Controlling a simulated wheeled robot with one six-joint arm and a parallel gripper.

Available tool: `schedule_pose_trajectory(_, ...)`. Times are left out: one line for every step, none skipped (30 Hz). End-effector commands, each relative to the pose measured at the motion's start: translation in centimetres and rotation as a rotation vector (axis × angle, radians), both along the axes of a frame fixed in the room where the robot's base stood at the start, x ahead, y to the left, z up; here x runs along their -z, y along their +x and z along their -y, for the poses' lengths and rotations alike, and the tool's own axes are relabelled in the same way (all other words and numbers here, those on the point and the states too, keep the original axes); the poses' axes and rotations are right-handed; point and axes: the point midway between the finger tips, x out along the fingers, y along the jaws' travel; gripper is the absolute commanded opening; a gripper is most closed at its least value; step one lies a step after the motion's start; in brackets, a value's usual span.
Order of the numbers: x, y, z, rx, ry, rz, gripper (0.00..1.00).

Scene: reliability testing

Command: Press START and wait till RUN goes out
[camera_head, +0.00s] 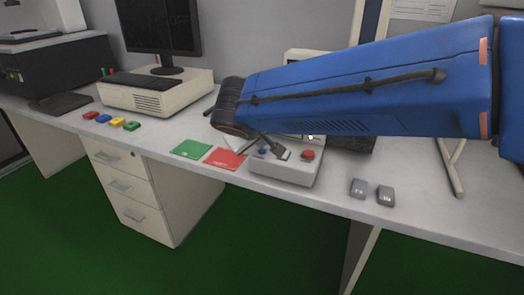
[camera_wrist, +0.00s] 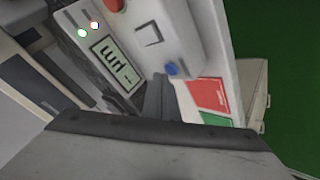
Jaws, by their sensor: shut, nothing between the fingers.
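The light grey test box (camera_head: 283,172) stands at the front of the bench. It has a blue button (camera_head: 262,152) and a red button (camera_head: 308,155). In the wrist view the blue button (camera_wrist: 171,69), the red button (camera_wrist: 115,5), a display (camera_wrist: 116,62) with dark characters and two lamps show. One lamp is green (camera_wrist: 82,33); the other is whitish with a reddish rim (camera_wrist: 94,25). Both look bright. Lamp and button labels cannot be read. My gripper (camera_head: 276,147) is shut and empty over the box, close to the blue button; contact cannot be told.
A green card (camera_head: 190,149) and a red card (camera_head: 226,158) lie left of the box. Two small grey parts (camera_head: 358,188) (camera_head: 386,196) lie right of it. Several coloured blocks (camera_head: 103,119), a beige computer (camera_head: 160,97) and a monitor (camera_head: 152,25) stand further left.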

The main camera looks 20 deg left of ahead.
Motion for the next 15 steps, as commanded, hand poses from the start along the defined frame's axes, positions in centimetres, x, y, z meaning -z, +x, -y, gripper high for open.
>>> schedule_pose_trajectory(-0.26, 0.0, 0.0, 0.001, 0.001, 0.0, 0.0)
schedule_pose_trajectory(-0.38, -0.01, 0.0, 0.0, 0.0, 0.0, 0.0)
schedule_pose_trajectory(-0.5, -0.01, 0.0, -0.001, 0.0, -0.001, 0.0)
schedule_pose_trajectory(-0.59, -0.02, 0.0, -0.001, 0.0, -0.001, 0.0)
schedule_pose_trajectory(-0.63, -0.02, 0.0, -0.001, 0.0, -0.001, 0.0)
schedule_pose_trajectory(-0.67, -0.02, 0.0, -0.001, 0.0, -0.001, 0.0)
schedule_pose_trajectory(-0.68, -0.02, 0.01, -0.001, 0.0, -0.001, 0.0)
schedule_pose_trajectory(-0.67, -0.01, 0.01, -0.001, 0.0, -0.001, 0.0)
schedule_pose_trajectory(-0.67, -0.01, 0.01, -0.001, 0.0, -0.001, 0.0)
schedule_pose_trajectory(-0.67, -0.01, 0.01, -0.001, 0.0, -0.001, 0.0)
schedule_pose_trajectory(-0.67, -0.01, 0.01, -0.001, 0.0, -0.001, 0.0)
schedule_pose_trajectory(-0.69, -0.02, 0.0, -0.001, 0.0, -0.001, 0.0)
schedule_pose_trajectory(-0.69, -0.02, 0.0, -0.001, 0.0, -0.001, 0.0)
schedule_pose_trajectory(-0.7, -0.01, 0.0, -0.001, 0.0, -0.001, 0.0)
schedule_pose_trajectory(-0.77, -0.02, -0.01, -0.002, 0.0, 0.0, 0.0)
